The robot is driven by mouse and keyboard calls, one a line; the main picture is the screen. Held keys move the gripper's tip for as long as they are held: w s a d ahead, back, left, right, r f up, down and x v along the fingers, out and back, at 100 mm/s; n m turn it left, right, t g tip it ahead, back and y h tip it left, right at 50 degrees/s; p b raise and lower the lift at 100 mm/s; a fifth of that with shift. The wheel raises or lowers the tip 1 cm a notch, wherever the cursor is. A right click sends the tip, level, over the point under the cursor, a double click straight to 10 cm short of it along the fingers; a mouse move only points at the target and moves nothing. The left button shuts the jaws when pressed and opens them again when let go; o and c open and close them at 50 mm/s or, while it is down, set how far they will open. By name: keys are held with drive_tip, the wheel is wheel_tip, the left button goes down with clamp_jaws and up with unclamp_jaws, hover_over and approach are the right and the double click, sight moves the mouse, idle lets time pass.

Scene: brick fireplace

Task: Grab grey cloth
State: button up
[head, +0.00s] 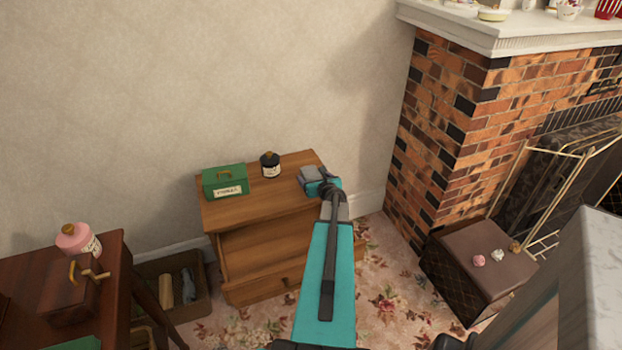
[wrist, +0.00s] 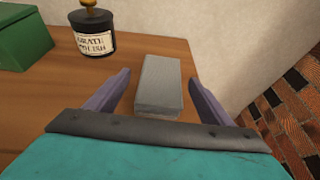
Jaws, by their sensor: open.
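The grey cloth (wrist: 158,88) is a folded, block-like grey piece lying on the wooden cabinet top (wrist: 60,110). In the wrist view it sits between the two purple fingers of my gripper (wrist: 157,92), with a gap on each side. My gripper is open and holds nothing. In the head view the cloth (head: 311,173) shows at the right end of the cabinet top, partly hidden by my gripper (head: 322,186).
A green box (head: 225,181) and a dark polish jar (head: 270,164) stand left of the cloth on the cabinet. The wall is close behind. The brick fireplace (head: 450,140) is to the right.

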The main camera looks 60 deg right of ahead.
sight(312, 175)
drive_tip(key=shift+x, duration=1.45)
drive_tip(key=c, duration=1.1)
drive_tip(key=shift+r+p, duration=0.3)
drive_tip(key=shift+r, duration=0.55)
wheel_tip(312, 175, up, 2)
drive_tip(key=shift+s+a+r, duration=0.1)
drive_tip(key=shift+s, duration=0.05)
drive_tip(key=s+a+p, duration=0.1)
drive_tip(key=s+a, duration=0.2)
drive_tip(key=s+a+p, duration=0.1)
drive_tip(key=s+a, duration=0.3)
drive_tip(key=s+a+r+p, duration=0.1)
drive_tip(key=s+a, duration=0.2)
drive_tip(key=s, duration=0.1)
drive_tip(key=shift+s+a+r+p, duration=0.1)
drive_tip(key=shift+s+a+p, duration=0.05)
drive_tip(key=shift+a+p, duration=0.2)
